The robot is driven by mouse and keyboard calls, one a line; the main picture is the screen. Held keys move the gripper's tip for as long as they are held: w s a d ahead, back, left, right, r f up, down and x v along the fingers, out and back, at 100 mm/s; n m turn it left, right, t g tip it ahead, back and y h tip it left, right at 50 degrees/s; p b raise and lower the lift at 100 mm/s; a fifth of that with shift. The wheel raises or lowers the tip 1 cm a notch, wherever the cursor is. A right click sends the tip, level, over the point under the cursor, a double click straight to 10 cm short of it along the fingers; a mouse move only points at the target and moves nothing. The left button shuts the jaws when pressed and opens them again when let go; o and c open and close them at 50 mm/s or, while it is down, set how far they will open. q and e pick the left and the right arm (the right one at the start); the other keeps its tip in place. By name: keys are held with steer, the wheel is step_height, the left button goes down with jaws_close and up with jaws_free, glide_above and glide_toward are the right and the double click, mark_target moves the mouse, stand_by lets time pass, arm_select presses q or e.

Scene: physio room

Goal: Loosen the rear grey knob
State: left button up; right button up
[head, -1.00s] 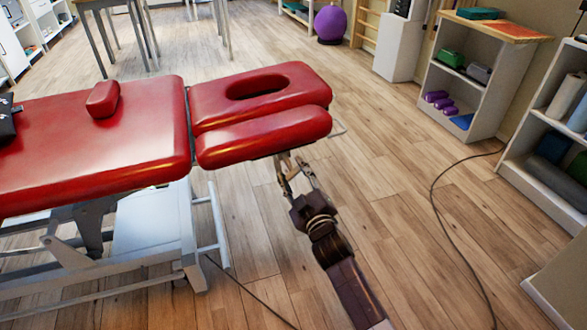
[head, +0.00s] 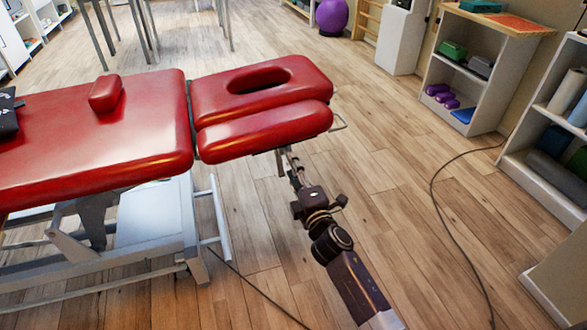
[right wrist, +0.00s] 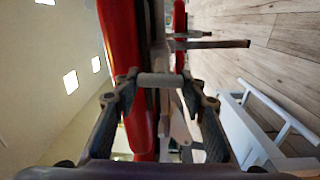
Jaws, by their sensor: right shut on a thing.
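My right gripper (head: 290,164) reaches up under the near red headrest pad (head: 265,130) of the treatment table. In the right wrist view, its two fingers (right wrist: 160,82) are shut on the ends of a short grey knob (right wrist: 160,79) under the red padding. The knob is hidden under the pad in the head view. The frames do not show clearly whether this is the rear knob. A dark rod (right wrist: 215,44) sticks out beyond it in the right wrist view. My left gripper is not in view.
The main red table section (head: 90,135) lies to the left, with a small red cushion (head: 105,93) on it. The white frame (head: 218,225) stands below. A dark cable (head: 436,210) crosses the floor at right, near white shelves (head: 475,75). Floor around my arm is open.

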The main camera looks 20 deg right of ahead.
steer(key=shift+n, duration=0.7)
steer(key=o, duration=1.2)
steer(key=s, duration=1.2)
steer(key=shift+d, duration=0.2)
steer(key=shift+f, duration=0.1)
